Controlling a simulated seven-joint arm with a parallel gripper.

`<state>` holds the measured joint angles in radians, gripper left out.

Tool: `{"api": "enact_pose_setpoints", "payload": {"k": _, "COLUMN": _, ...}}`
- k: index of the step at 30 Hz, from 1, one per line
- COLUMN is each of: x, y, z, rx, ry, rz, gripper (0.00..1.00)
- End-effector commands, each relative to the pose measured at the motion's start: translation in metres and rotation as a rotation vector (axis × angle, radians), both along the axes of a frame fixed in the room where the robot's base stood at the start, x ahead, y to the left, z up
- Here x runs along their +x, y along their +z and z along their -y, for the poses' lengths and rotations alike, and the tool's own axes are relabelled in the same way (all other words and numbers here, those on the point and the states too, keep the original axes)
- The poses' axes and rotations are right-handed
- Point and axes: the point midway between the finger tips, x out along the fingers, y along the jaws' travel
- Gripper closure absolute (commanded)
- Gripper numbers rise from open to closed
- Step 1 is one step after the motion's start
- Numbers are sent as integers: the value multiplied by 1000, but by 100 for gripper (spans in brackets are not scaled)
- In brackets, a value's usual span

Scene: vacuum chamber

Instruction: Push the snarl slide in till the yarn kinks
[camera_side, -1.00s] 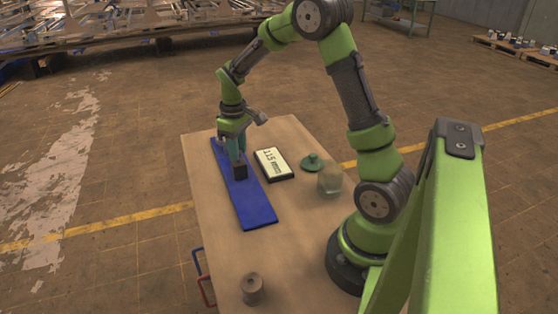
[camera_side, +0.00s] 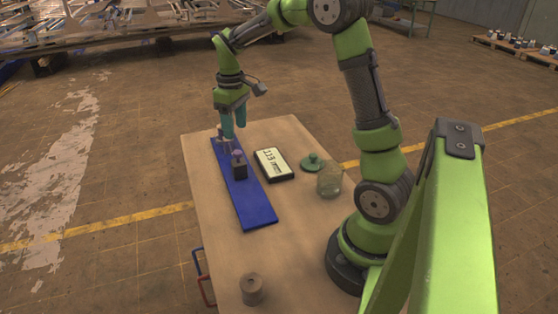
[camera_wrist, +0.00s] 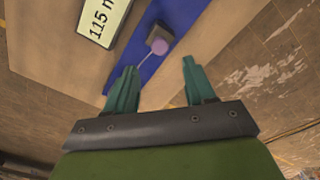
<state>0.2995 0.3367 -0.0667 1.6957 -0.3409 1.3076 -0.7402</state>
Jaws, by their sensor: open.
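A long blue board (camera_side: 256,205) lies on the table. A dark block (camera_side: 239,169), which looks like the snarl slide, sits on it with a purple piece on top. A second purple-topped post (camera_side: 221,133) stands near the board's far end, partly hidden by a finger. In the wrist view a thin strand of yarn (camera_wrist: 145,57) runs straight from the purple piece (camera_wrist: 158,46) beside the dark block (camera_wrist: 161,32) towards my left finger. My gripper (camera_side: 234,137) is open and empty, above the board's far part and apart from the block; its two teal fingers also show in the wrist view (camera_wrist: 158,67).
A display (camera_side: 273,164) beside the board appears to read 115 mm. A glass jar (camera_side: 329,180) and a green lid (camera_side: 312,162) stand right of it. A grey-brown spool (camera_side: 252,289) stands at the table's near end. Red and blue handles (camera_side: 204,277) show at the left edge.

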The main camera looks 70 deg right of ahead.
Motion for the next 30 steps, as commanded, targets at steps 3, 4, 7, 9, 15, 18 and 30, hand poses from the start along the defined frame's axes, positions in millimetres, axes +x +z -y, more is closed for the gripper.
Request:
{"api": "enact_pose_setpoints", "payload": {"k": 3, "x": 1, "y": 31, "z": 0, "rx": -3, "ry": -1, "rz": 5, "gripper": 46}}
{"api": "enact_pose_setpoints", "payload": {"k": 4, "x": 1, "y": 38, "z": 0, "rx": -2, "ry": -2, "rz": 5, "gripper": 46}}
{"api": "enact_pose_setpoints", "payload": {"k": 7, "x": 1, "y": 59, "z": 0, "rx": -2, "ry": -1, "rz": 4, "gripper": 46}}
{"api": "enact_pose_setpoints", "payload": {"k": 9, "x": 0, "y": 71, "z": 0, "rx": -2, "ry": -1, "rz": 3, "gripper": 46}}
{"api": "enact_pose_setpoints", "payload": {"k": 15, "x": 0, "y": 90, "z": 0, "rx": -1, "ry": -1, "rz": 0, "gripper": 46}}
{"api": "enact_pose_setpoints", "payload": {"k": 18, "x": 0, "y": 93, "z": 0, "rx": -1, "ry": -1, "rz": 0, "gripper": 46}}
{"api": "enact_pose_setpoints", "payload": {"k": 30, "x": 3, "y": 93, "z": 2, "rx": -11, "ry": -43, "rz": 14, "gripper": 46}}
